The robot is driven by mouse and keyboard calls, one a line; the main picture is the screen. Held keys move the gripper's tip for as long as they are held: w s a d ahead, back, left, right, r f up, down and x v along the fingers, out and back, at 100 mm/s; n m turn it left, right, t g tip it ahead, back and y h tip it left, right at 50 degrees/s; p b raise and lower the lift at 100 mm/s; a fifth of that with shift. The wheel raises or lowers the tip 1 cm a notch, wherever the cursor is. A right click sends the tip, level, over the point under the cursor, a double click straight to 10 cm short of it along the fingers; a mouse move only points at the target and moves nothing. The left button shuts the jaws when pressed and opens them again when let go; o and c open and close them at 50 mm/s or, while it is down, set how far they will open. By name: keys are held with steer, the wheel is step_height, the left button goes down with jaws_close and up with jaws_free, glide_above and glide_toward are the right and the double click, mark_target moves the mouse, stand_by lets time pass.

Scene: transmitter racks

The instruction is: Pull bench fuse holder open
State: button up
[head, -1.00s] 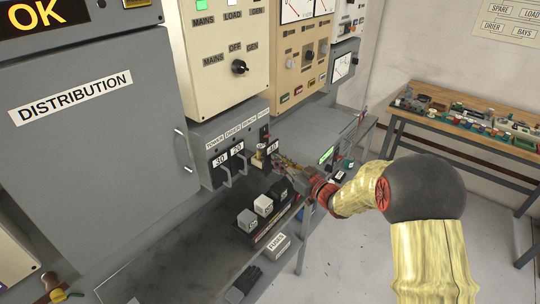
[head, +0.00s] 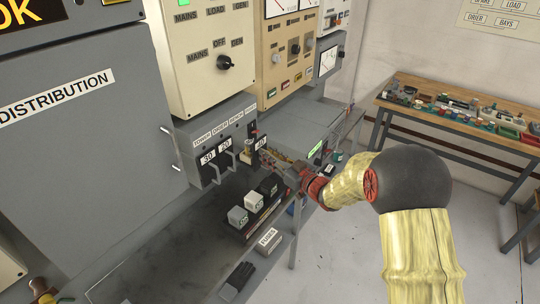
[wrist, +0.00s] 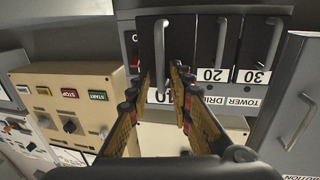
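The black fuse holders sit in a row on the grey fuse panel (head: 212,126). The tower holder (head: 208,158) and the drier holder (head: 226,151) are at the left of the row. To their right is a black holder (head: 260,142), close to my gripper (head: 277,156); its match to the bench label is unclear. In the wrist view the row is upside down, and this holder (wrist: 182,40) looks larger than its neighbours. Its grey U-shaped handle (wrist: 158,50) lies between the fingertips of my gripper (wrist: 156,82). The fingers stand apart, with gaps visible beside the handle; firm contact is not visible.
A rack of block fuses (head: 254,205) and a box labelled fuses (head: 268,241) are on the bench below the panel. A grey distribution cabinet (head: 80,170) stands left. A cream control panel (head: 205,80) is above. A wooden table (head: 475,105) with parts stands right.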

steer(key=v, duration=1.2)
